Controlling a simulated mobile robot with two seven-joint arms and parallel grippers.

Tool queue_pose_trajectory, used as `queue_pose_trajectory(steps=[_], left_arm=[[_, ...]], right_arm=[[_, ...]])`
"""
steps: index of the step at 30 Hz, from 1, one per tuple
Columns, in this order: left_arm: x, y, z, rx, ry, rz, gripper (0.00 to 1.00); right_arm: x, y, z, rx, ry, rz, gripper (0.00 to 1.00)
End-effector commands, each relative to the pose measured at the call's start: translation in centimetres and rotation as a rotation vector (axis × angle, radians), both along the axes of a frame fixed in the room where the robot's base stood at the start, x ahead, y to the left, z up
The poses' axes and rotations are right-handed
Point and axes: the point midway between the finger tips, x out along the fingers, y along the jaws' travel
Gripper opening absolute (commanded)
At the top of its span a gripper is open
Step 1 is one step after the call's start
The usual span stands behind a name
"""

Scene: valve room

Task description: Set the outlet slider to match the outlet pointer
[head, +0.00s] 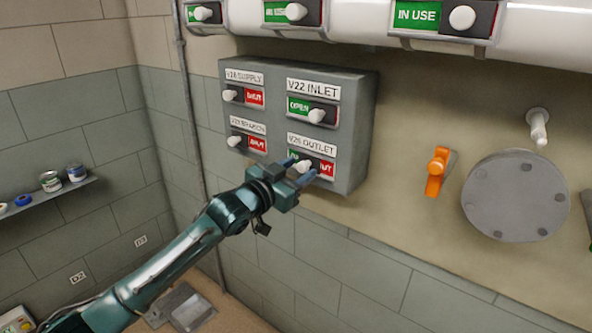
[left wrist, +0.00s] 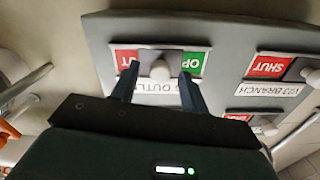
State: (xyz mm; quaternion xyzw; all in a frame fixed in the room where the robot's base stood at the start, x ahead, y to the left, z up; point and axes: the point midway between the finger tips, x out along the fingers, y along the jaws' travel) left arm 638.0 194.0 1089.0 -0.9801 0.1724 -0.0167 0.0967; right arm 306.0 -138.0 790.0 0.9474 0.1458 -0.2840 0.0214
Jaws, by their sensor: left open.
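The outlet slider is at the lower right of a grey wall panel, under a V26 OUTLET label. Its white knob (head: 303,166) also shows in the left wrist view (left wrist: 160,70), about mid-slot, with red on one side and green on the other. My left gripper (head: 298,171) is open, its blue fingers on either side of the knob. In the left wrist view the fingers (left wrist: 160,80) stand apart from the knob with small gaps. An orange lever-like pointer (head: 436,172) stands nearly upright on the wall to the right; I cannot read a label on it.
The panel (head: 358,130) also carries the V22 INLET slider (head: 316,115) showing green OPEN, and two left-hand sliders showing red SHUT. A round grey flange (head: 516,195) and a white pipe (head: 350,18) with slider tags are nearby. A shelf (head: 45,194) is at left.

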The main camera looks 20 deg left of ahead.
Motion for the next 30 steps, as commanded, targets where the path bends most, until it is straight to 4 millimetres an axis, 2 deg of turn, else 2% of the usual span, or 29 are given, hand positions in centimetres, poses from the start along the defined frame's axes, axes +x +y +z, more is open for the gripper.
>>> queue_pose_trajectory(steps=[5,21,30], left_arm=[[-0.02,-0.01,-0.01,0.0,0.0,0.0,0.44],[-0.05,0.01,-0.01,0.0,0.0,0.0,0.0],[-0.11,-0.19,0.01,-0.001,0.001,-0.001,0.0]], right_arm=[[0.04,-0.03,0.0,-0.001,-0.001,0.0,0.36],[0.01,-0.1,0.02,-0.003,-0.001,0.002,0.36],[-0.05,-0.1,0.1,-0.003,0.0,0.002,0.36]])
